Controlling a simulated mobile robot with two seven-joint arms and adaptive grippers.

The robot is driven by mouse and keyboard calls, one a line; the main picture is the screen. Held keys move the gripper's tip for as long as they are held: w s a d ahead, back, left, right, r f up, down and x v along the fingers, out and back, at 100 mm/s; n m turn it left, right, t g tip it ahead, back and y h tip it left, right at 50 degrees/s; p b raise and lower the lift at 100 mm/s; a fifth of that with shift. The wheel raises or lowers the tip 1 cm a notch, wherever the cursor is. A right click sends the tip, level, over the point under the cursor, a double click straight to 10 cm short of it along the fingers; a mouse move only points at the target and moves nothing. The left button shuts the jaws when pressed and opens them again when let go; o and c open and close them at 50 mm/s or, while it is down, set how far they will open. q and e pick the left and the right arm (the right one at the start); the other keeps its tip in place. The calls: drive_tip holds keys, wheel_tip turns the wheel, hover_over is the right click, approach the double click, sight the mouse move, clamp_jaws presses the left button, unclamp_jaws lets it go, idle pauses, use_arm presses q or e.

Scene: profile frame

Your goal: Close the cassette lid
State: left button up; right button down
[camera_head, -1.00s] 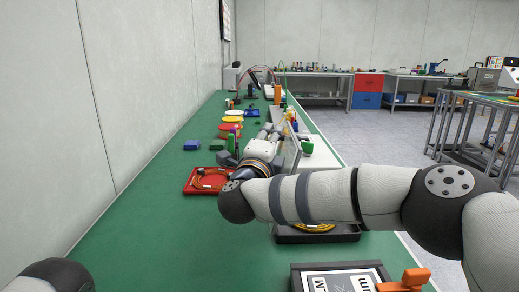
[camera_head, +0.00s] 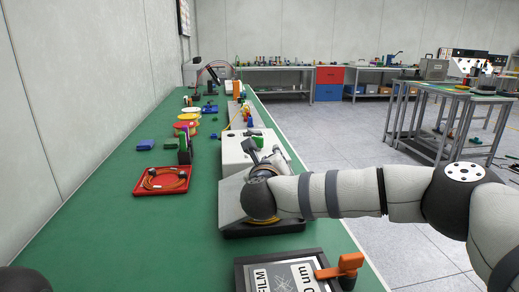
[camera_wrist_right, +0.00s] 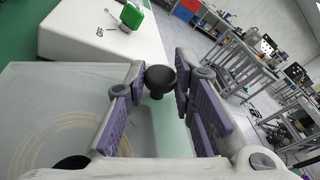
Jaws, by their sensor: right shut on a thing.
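The cassette is a dark tray (camera_head: 262,232) on the green bench, with a yellow fibre coil partly hidden by my right arm. My left gripper is out of view.
A white box (camera_head: 242,150) with a green part stands just behind the cassette. A red tray (camera_head: 162,181) with an orange cable lies to its left. A framed film case (camera_head: 287,275) with an orange handle is in front. The bench's left front is clear.

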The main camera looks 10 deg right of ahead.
drive_tip(key=shift+m+y, duration=0.3)
drive_tip(key=shift+m, duration=0.6)
drive_tip(key=d+f, duration=0.2)
drive_tip(key=f, duration=0.1)
drive_tip(key=shift+f+b, duration=0.25)
drive_tip(key=shift+b, duration=0.15)
drive_tip(key=shift+d+f+m+g+y+b, duration=0.2)
drive_tip(key=shift+d+f+m+b, duration=0.1)
drive_tip(key=shift+f+m, duration=0.25)
drive_tip(key=shift+d+f+m+g+y+b, duration=0.15)
drive_tip(key=shift+d+f+m+g, duration=0.15)
drive_tip(key=shift+f, duration=0.45)
drive_tip(key=c, duration=1.4)
unclamp_jaws()
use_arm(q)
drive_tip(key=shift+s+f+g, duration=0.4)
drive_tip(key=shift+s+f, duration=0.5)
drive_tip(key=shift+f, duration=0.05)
use_arm(e)
drive_tip(key=shift+o, duration=0.2)
drive_tip(key=shift+a, duration=0.1)
drive_tip(key=shift+s+a+r, duration=0.1)
drive_tip(key=shift+s, duration=0.1)
drive_tip(key=v, duration=1.1)
drive_tip(key=shift+s, duration=0.35)
